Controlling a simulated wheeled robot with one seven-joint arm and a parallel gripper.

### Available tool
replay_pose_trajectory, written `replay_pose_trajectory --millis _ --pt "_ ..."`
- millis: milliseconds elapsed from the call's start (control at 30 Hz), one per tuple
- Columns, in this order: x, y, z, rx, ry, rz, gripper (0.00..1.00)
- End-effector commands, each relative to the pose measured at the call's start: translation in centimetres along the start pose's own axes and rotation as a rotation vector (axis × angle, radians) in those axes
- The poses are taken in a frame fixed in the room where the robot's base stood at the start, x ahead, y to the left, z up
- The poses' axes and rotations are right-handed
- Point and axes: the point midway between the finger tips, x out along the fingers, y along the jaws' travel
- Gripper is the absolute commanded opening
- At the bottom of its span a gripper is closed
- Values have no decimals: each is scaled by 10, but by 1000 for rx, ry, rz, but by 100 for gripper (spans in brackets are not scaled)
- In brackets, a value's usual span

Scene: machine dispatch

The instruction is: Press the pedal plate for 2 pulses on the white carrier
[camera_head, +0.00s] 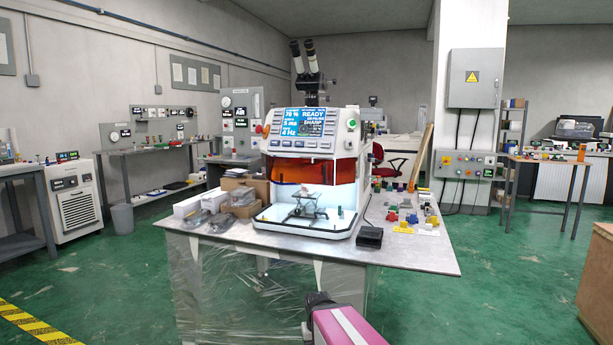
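A black pedal-like block (369,237), likely the pedal plate, lies on the table to the right of the white bench machine (272,225). A small pale piece on the stage may be the white carrier, but I cannot tell. My gripper (318,298) is at the bottom centre, in front of the table and apart from it. Its fingers are too dark and foreshortened to read.
Brown boxes (246,187) and clear bags (220,222) crowd the table's left part. Several small coloured parts (405,218) lie on the right. Plastic film (220,285) hangs from the table's front. A wooden crate (597,275) stands far right. Green floor (480,270) is clear between.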

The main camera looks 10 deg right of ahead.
Motion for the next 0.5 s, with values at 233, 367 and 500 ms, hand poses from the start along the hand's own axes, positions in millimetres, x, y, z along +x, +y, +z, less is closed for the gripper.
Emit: replay_pose_trajectory --millis 233,367,500 --pt "0 0 0 0 0 0 46" --pt "0 0 0 0 0 0 3" --pt "0 0 0 0 0 0 0"
